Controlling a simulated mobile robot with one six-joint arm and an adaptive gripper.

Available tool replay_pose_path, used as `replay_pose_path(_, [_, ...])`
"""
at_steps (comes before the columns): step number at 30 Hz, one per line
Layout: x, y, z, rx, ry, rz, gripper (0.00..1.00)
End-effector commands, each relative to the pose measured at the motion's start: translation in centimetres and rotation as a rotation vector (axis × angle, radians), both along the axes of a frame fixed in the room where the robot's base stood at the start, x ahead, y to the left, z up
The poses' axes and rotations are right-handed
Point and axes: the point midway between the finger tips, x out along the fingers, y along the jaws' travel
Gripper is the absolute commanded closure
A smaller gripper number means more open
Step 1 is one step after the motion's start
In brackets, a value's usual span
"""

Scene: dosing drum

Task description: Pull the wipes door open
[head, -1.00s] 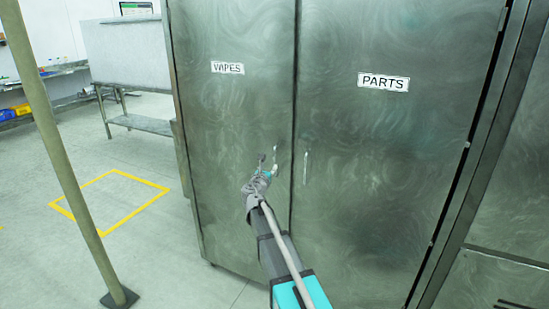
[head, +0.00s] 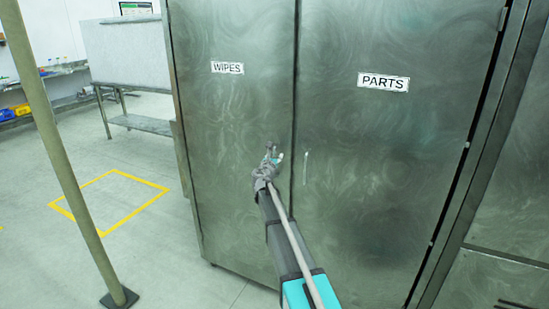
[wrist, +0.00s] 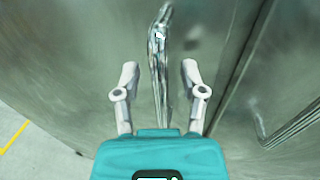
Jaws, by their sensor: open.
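The wipes door (head: 225,130) is the left door of a steel cabinet, marked with a WIPES label (head: 227,68). It looks shut, its right edge meeting the parts door (head: 385,140) at a narrow vertical seam. My gripper (head: 273,155) is at the wipes door's lower right, near that seam. In the wrist view my gripper (wrist: 160,78) is open, with one finger on each side of the shiny upright wipes handle (wrist: 158,45). I cannot tell whether the fingers touch it. In the head view my gripper covers the handle.
The parts door handle (head: 306,168) is close on the right of my gripper and also shows in the wrist view (wrist: 292,125). A slanting pole (head: 62,150) stands at the left.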

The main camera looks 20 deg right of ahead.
Motion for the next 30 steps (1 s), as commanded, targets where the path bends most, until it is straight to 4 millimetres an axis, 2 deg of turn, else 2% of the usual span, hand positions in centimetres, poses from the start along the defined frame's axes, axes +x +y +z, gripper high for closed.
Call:
replay_pose_path(4, [-0.02,0.00,0.00,0.000,0.000,0.000,0.46])
replay_pose_path(12, [-0.04,0.00,0.00,0.000,0.000,0.000,0.96])
replay_pose_path(13, [-0.04,0.00,0.00,0.000,0.000,0.000,1.00])
replay_pose_path(23, [-0.06,-0.03,0.00,0.000,0.000,-0.002,1.00])
replay_pose_path(30, [-0.92,0.01,-0.01,0.000,0.000,-0.028,1.00])
